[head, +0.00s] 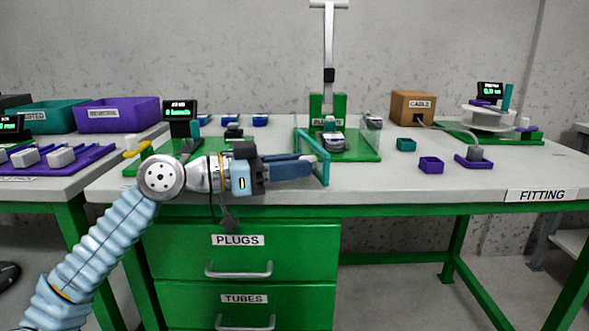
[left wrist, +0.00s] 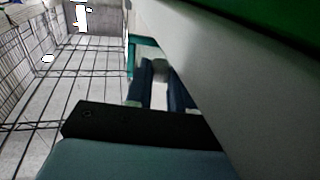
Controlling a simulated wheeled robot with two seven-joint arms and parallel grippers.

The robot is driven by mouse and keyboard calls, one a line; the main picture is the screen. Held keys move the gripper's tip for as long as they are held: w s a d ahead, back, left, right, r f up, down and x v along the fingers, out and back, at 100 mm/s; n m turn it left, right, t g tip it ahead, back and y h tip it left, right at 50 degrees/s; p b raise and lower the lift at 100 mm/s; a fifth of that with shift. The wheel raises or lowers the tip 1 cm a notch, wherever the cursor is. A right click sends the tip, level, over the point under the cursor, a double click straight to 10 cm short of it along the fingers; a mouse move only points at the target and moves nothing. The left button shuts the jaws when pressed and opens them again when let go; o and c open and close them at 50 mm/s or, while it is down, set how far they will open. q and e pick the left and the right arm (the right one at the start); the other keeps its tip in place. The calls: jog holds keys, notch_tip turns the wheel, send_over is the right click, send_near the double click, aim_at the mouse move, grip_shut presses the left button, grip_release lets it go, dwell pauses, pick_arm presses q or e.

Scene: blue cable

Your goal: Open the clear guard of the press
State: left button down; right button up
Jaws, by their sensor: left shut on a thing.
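The press (head: 327,105) stands on a green base at the middle of the table, with a tall lever rising above it. Its clear guard (head: 323,160) has a teal frame and stands at the press's left front, swung out toward me. My left gripper (head: 313,165) reaches in from the left with its dark blue fingers at this frame. The exact contact is partly hidden. My right gripper is out of view.
A green fixture with a small display (head: 180,108) stands left of the press. A brown cable box (head: 413,107), a purple tray (head: 431,165) and a spool stand (head: 490,119) are on the right. Drawers (head: 240,255) are below the table edge. The front right tabletop is clear.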

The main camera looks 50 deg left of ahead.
pick_arm(q)
jog(key=shift+r, duration=0.2)
jog(key=c, duration=1)
grip_release()
jog(key=shift+f, duration=0.1)
jog(key=shift+o, duration=0.2)
jog(key=shift+s, duration=0.15)
jog(key=v, duration=1.3)
jog(key=shift+s, duration=0.3)
jog(key=shift+a, duration=0.15)
jog(key=shift+c, duration=0.5)
